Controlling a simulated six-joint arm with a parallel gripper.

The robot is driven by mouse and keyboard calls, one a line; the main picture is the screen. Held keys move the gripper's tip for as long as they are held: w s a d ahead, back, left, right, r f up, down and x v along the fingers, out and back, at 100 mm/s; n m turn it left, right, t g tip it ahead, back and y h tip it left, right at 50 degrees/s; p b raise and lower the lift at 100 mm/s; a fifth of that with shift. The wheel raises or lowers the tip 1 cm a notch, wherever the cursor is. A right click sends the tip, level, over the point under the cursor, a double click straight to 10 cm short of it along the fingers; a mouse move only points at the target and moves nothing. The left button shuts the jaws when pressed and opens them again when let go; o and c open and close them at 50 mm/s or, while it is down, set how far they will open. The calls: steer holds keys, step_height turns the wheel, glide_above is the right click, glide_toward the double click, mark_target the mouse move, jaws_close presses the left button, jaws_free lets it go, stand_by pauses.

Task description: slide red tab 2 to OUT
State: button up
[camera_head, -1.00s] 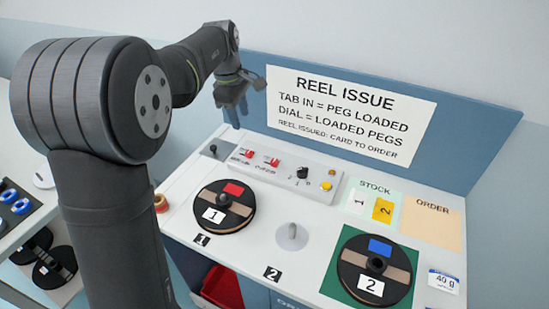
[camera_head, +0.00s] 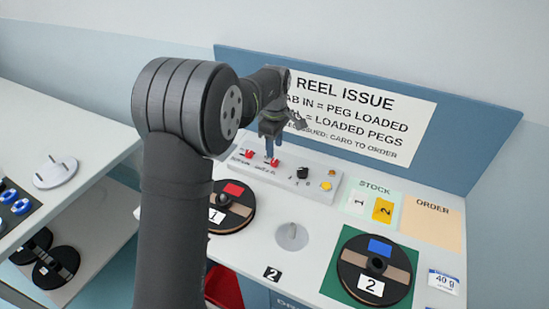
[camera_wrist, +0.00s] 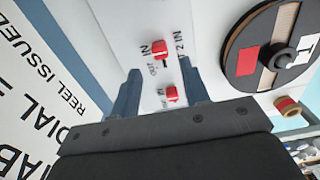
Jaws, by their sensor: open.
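Red tab 2 (camera_head: 274,162) is the right one of two red tabs on the raised control strip. In the wrist view, red tab 2 (camera_wrist: 160,50) is the upper tab, level with its IN mark. Red tab 1 (camera_head: 249,154) is on the left in the head view and lower in the wrist view (camera_wrist: 172,94). My gripper (camera_head: 270,155) is open and empty over the strip, by red tab 2. In the wrist view its fingertips (camera_wrist: 160,70) frame the strip, with tab 2 just beyond them. I cannot tell whether a finger touches it.
The control strip also carries a black dial (camera_head: 302,173) and a yellow button (camera_head: 326,185). Reel 1 (camera_head: 232,208) lies in front of the strip. The sign board (camera_head: 480,120) rises close behind. Reel 2 (camera_head: 375,270) is at the front right.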

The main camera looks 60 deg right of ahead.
mark_target(274, 160)
step_height(274, 160, down, 6)
stand_by(0.4)
jaws_close()
